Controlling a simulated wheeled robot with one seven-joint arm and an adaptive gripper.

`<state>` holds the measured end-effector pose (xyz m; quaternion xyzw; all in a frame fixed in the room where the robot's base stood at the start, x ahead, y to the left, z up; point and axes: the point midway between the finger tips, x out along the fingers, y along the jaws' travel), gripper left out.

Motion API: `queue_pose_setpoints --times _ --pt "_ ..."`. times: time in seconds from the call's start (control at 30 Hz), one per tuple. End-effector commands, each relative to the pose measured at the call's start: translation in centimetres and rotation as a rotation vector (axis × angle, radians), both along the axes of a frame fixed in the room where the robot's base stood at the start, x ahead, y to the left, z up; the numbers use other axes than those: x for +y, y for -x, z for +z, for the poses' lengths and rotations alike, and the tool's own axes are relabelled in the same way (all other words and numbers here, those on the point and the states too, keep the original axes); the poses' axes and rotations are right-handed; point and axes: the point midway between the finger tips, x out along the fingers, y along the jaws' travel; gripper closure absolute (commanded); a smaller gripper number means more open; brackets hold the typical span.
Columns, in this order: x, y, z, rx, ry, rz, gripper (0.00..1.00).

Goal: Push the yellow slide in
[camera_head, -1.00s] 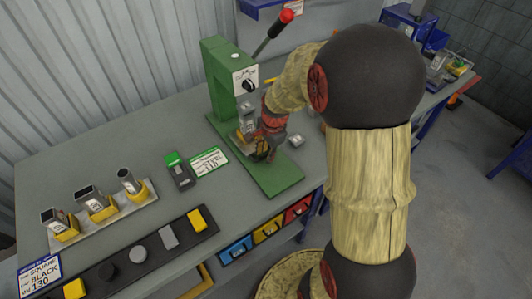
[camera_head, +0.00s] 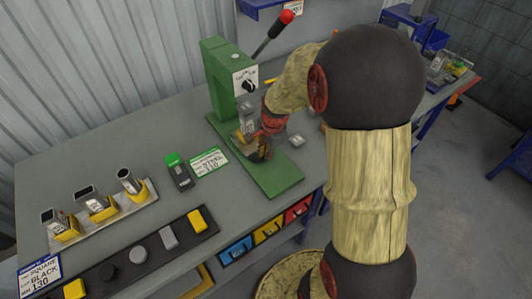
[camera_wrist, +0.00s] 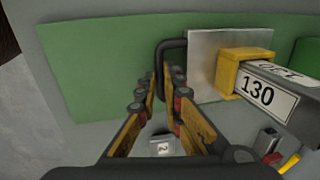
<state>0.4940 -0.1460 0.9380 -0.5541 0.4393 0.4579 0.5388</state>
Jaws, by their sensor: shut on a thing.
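The yellow slide shows in the wrist view as a yellow block (camera_wrist: 242,72) on a bright metal plate (camera_wrist: 205,65), over a green base. The block holds a grey square tube (camera_wrist: 290,95) marked 130. A black U-shaped handle (camera_wrist: 165,43) joins the plate's edge. My gripper (camera_wrist: 165,78) has its fingertips close together and is shut on this handle. In the head view my gripper (camera_head: 260,151) is low at the front of the green press (camera_head: 219,75), beside the yellow block (camera_head: 240,137). The handle is hidden there.
The press lever with a red knob (camera_head: 287,16) rises behind my arm. A tray (camera_head: 130,212) with several yellow-held tubes stands left. A black strip (camera_head: 190,258) with several blocks lies at the front. A small grey block (camera_head: 296,140) sits right of the press base.

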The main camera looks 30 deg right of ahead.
Motion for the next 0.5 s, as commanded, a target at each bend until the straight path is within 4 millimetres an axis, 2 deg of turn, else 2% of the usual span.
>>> queue_pose_setpoints --times 0.27,0.5 --pt "0.0 -0.1 0.0 0.000 0.000 0.000 1.00" --pt "0.1 -2.4 0.2 -0.001 0.000 0.002 1.00"
